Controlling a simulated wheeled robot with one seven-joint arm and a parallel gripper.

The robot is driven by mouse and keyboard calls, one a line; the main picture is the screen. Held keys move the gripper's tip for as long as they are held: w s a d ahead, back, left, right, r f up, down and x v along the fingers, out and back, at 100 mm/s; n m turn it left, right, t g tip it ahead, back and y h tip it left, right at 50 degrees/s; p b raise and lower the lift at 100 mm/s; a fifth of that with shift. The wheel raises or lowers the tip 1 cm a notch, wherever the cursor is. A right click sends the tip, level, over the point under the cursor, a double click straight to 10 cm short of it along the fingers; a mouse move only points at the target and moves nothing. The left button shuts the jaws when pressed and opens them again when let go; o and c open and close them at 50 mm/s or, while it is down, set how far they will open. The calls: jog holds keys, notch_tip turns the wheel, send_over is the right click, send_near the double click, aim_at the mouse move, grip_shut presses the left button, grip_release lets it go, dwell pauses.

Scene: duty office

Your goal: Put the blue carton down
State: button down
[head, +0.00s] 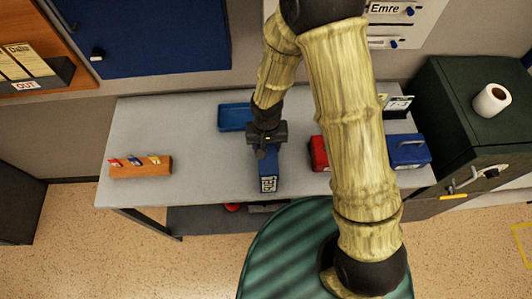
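The blue carton (267,168) has a white printed label on its near face and is at the middle of the grey table (205,160), toward the near edge. My gripper (264,150) points down at the carton's upper end, and its fingers appear closed on it. The gripper hides part of the carton's top. I cannot tell whether the carton's underside touches the table or is a little above it.
A blue tray (234,117) lies behind the carton. A red box (319,153) and a blue case (408,150) stand to the right, partly behind my arm. A wooden holder (140,167) is at the left. The table between holder and carton is clear.

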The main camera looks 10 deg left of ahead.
notch_tip(320, 180, up, 10)
jog(key=shift+r+b, duration=0.1)
jog(key=shift+b, duration=0.8)
dwell(0.3)
notch_tip(320, 180, down, 3)
jog(key=shift+r+b, duration=0.15)
jog(key=shift+b, duration=1.1)
jog(key=shift+r, duration=0.1)
jog(key=shift+a, duration=0.15)
